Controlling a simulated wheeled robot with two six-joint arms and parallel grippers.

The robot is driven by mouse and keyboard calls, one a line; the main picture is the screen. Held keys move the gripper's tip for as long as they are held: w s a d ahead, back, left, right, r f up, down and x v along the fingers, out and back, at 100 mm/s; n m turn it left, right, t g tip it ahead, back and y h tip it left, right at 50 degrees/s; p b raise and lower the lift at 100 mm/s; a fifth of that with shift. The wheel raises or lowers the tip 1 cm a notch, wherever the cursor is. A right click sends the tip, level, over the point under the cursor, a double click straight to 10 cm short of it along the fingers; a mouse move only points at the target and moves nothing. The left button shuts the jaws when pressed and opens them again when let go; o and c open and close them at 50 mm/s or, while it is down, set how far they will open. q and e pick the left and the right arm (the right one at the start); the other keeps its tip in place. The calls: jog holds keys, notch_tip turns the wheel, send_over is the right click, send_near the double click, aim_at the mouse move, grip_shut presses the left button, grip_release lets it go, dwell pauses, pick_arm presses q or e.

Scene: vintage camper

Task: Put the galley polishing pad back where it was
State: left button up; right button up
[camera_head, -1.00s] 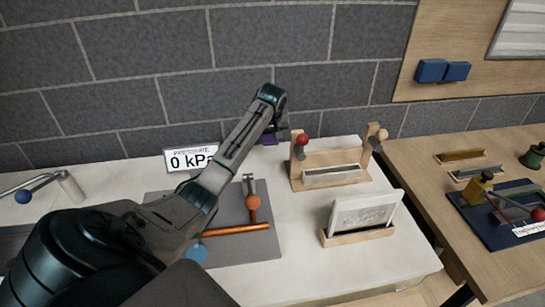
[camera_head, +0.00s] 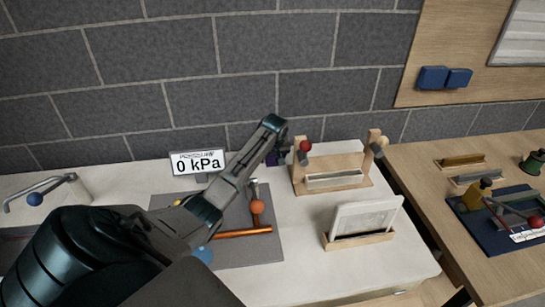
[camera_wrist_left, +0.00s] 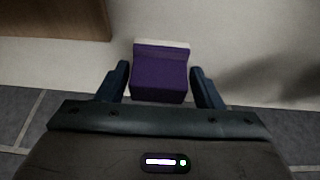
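The polishing pad is a purple block with a pale strip along one edge. In the head view the pad (camera_head: 271,159) shows as a small purple patch beside my left gripper (camera_head: 290,157), over the back of the white worktop, left of the wooden rack. The arm partly covers it. I cannot tell whether the pad touches the worktop. My right gripper is not in view.
The wooden rack (camera_head: 331,180) with a red knob stands close right of the gripper. A framed panel in a wooden holder (camera_head: 360,239) is nearer. The block wall is close behind.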

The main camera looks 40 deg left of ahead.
pick_arm(q)
jog(key=shift+o, duration=0.6)
jog(key=shift+r, duration=0.2)
jog(key=b+v, duration=0.2)
jog(key=v, duration=0.9)
jog(key=shift+r+b, duration=0.35)
jog(key=shift+b, duration=0.05)
jog(key=shift+s+d+r, duration=0.1)
jog(key=shift+s, duration=0.05)
